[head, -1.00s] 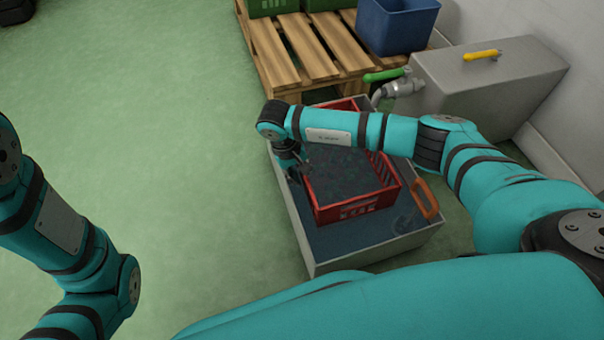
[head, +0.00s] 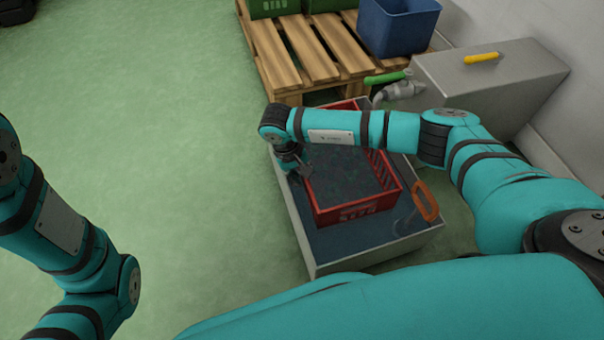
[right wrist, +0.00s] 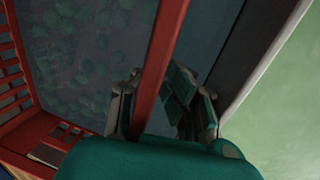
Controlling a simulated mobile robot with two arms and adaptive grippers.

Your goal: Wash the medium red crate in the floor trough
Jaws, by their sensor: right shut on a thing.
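The red crate (head: 357,208) stands upright in the grey floor trough (head: 378,256), which holds dark water. Dark greenish blotches show on the crate's floor. My right gripper (head: 303,171) is at the crate's left side. In the right wrist view, the red crate's rim (right wrist: 165,48) passes between the two fingers of my right gripper (right wrist: 163,104), which is shut on it. The trough's pale edge (right wrist: 268,58) lies to the right there. My right forearm hides the crate's far part in the head view. My left arm shows at the left, but its gripper is out of view.
An orange-handled tool (head: 426,201) stands at the trough's right side. A tap with a green lever (head: 387,77) and a grey metal box with a yellow handle (head: 483,58) are behind it. A wooden pallet (head: 312,48) carries green crates and a blue bin (head: 398,28).

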